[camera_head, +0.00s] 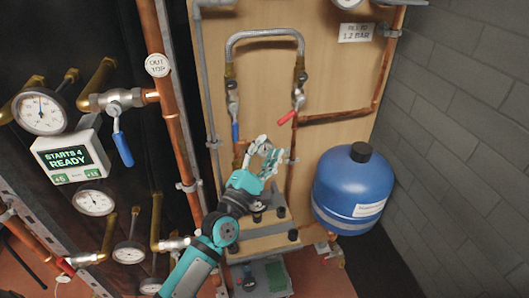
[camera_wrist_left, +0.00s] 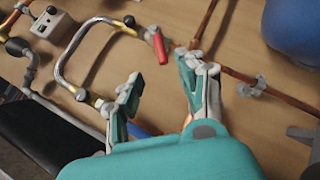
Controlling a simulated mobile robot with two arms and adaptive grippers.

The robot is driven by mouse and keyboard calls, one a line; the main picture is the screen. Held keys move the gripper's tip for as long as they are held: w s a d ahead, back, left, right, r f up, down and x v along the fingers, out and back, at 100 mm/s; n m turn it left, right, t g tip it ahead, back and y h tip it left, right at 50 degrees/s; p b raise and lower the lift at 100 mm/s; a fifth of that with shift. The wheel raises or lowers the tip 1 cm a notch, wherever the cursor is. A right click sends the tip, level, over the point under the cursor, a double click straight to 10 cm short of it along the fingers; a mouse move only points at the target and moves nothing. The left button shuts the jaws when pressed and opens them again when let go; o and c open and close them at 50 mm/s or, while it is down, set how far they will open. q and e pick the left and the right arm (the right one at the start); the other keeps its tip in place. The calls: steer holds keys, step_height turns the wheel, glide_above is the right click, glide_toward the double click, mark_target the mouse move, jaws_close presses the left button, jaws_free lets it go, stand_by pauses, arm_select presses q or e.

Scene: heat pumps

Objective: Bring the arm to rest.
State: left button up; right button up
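My left gripper (camera_head: 266,151) is in front of the wooden board, below the braided hose loop. Its fingers are apart with nothing between them. It also shows in the left wrist view (camera_wrist_left: 160,88), open, with bare board behind the gap. My left arm (camera_head: 216,238), teal and dark grey, reaches up to it from the bottom of the head view. My right gripper is not seen in either view.
The red-handled valve (camera_head: 291,115) and blue-handled valve (camera_head: 234,118) sit just above the gripper. A blue tank (camera_head: 349,195) is to the right. Copper pipes, gauges and a readout (camera_head: 69,157) saying "STARTS 4 READY" are left. A grey brick wall (camera_head: 455,110) is far right.

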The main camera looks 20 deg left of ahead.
arm_select(q)
steer(key=shift+s+f, duration=0.15)
steer(key=shift+s, duration=0.3)
